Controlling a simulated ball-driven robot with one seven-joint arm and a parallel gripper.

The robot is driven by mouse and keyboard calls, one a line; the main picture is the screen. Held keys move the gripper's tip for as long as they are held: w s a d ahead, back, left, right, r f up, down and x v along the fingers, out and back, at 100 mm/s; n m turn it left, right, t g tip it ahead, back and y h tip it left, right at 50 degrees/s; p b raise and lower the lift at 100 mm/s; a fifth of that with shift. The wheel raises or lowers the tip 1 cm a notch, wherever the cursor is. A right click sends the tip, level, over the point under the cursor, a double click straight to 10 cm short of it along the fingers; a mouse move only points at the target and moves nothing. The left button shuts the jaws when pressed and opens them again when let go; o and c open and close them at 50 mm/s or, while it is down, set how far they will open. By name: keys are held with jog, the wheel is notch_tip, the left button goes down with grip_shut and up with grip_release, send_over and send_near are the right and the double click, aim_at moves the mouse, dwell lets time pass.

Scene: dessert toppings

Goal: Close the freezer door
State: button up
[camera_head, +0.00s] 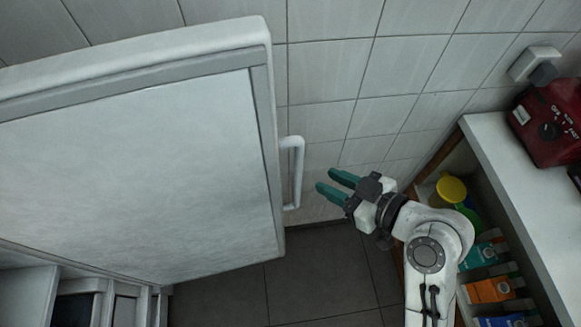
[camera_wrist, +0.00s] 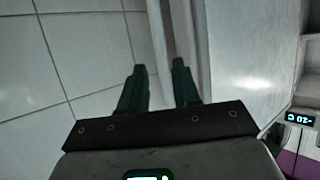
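The freezer door (camera_head: 140,160) stands open across the left of the head view, its pale inner face and grey seal showing. Its white handle (camera_head: 293,172) sticks out at the door's right edge. My gripper (camera_head: 325,180), with green fingers, is open and empty just right of the handle, apart from it. In the wrist view, my gripper (camera_wrist: 160,75) has its fingers spread, with the pale handle bar (camera_wrist: 157,35) beyond the fingertips and roughly in line with the gap. The door (camera_wrist: 250,45) fills the right side there.
A white-topped shelf unit (camera_head: 500,170) stands at the right, with a red appliance (camera_head: 550,125) on top and colourful packages inside. A tiled wall (camera_head: 390,70) is behind. Dark floor (camera_head: 320,275) shows between door and shelf. Freezer compartments (camera_head: 95,300) show at lower left.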

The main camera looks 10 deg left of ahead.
aim_at(298, 168)
jog(key=p+x, duration=0.1)
jog(key=x, duration=0.8)
jog(key=shift+w+a+f, duration=0.2)
jog(key=shift+a+f, duration=0.05)
jog(key=shift+a, duration=0.05)
grip_shut()
